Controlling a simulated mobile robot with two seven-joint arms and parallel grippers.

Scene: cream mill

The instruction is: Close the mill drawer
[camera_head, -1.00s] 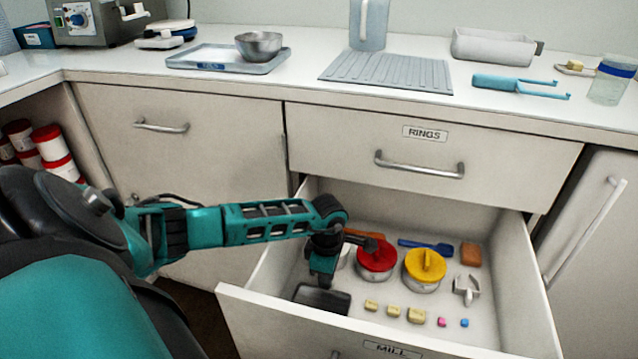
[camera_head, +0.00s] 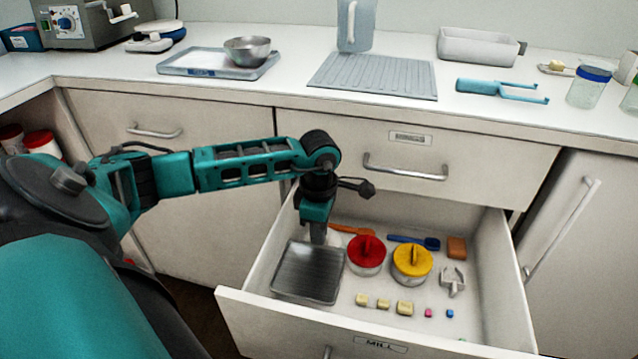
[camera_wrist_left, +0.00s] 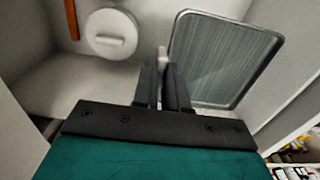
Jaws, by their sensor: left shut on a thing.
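The mill drawer (camera_head: 467,354), its front labelled MILL, stands pulled out below a closed drawer. My left gripper (camera_head: 318,237) is over the drawer's left part, pointing down. Its fingers (camera_wrist_left: 164,90) are close together on a pale tab at the edge of a grey metal tray (camera_head: 308,272). The tray also shows beside the fingers in the left wrist view (camera_wrist_left: 222,58); whether it touches the drawer floor is unclear. Most of the drawer handle (camera_head: 328,352) is cut off by the frame. My right gripper is not in view.
Inside the drawer are a red-lidded jar (camera_head: 366,250), a yellow-lidded jar (camera_head: 411,262), a white-lidded jar (camera_wrist_left: 107,33), a blue scoop (camera_head: 415,242) and several small blocks. The closed drawer above has a handle (camera_head: 405,170). The counter (camera_head: 300,110) holds several items.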

